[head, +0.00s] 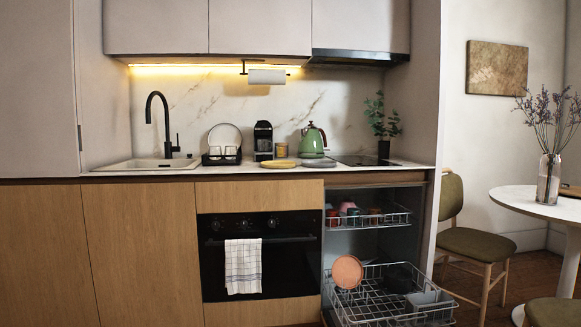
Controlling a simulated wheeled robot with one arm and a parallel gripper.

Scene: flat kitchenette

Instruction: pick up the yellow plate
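A flat yellow plate (279,164) lies on the kitchen counter, near its front edge, right of the coffee machine (263,140). A grey-green flat plate (319,163) lies just to its right, close beside it. My gripper is not in the head view, so its state does not show.
A yellowish canister (281,150) and a green kettle (313,141) stand behind the plates. A dish rack (221,159) is further left, near the sink. Below right, the open dishwasher's lower rack (390,305) juts out, holding an orange plate (347,272). A round table (535,202) and chairs stand at the right.

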